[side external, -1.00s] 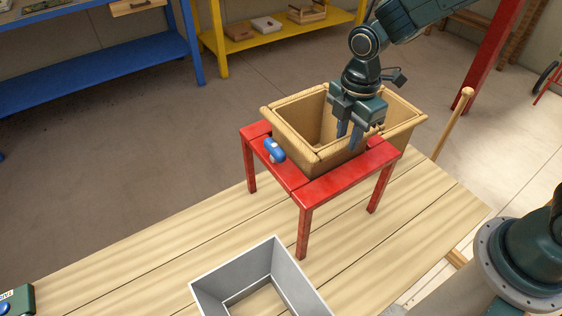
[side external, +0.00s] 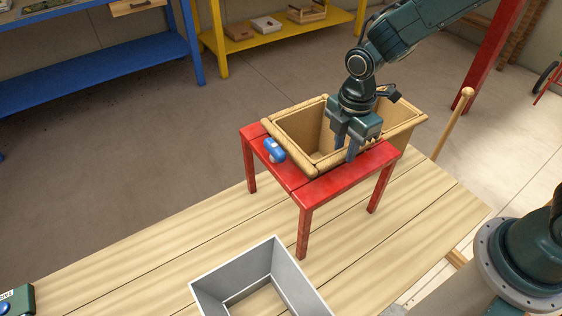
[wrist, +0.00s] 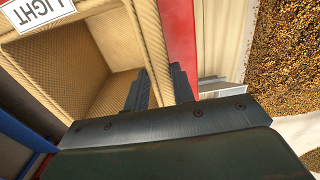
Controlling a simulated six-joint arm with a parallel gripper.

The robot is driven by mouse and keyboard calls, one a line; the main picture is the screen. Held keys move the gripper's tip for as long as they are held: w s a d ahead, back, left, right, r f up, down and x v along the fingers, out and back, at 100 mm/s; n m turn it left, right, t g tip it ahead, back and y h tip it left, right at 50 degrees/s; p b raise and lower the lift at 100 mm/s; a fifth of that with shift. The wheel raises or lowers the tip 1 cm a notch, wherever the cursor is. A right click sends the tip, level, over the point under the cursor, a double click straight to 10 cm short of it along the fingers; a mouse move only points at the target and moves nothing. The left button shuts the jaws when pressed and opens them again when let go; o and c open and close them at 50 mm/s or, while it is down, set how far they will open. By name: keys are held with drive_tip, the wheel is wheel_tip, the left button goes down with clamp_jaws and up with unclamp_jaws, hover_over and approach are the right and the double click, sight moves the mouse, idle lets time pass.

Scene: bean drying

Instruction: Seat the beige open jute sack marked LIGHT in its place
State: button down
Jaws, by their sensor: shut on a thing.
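The beige open jute sack (side external: 291,151) sits low in the opening of the red stand (side external: 345,181), its thick rim close to the stand's top. In the wrist view the sack (wrist: 152,40) shows its woven inside and a white label reading LIGHT (wrist: 38,10). My gripper (side external: 343,152) points down and is shut on the sack's near wall; in the wrist view its fingers (wrist: 160,88) straddle that wall. The sack's underside is hidden, so I cannot tell whether it rests fully.
A similar beige rim (side external: 408,118) shows right behind my gripper. A blue object (side external: 274,150) is on the stand's left edge. A grey open bin (side external: 283,266) is on the wooden table (side external: 180,255) in front. Brown beans (wrist: 285,50) fill the wrist view's right side.

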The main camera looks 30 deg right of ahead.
drive_tip(key=shift+f, duration=0.85)
drive_tip(key=c, duration=1.1)
unclamp_jaws()
wheel_tip(320, 180, up, 14)
drive_tip(key=shift+s+f, duration=0.1)
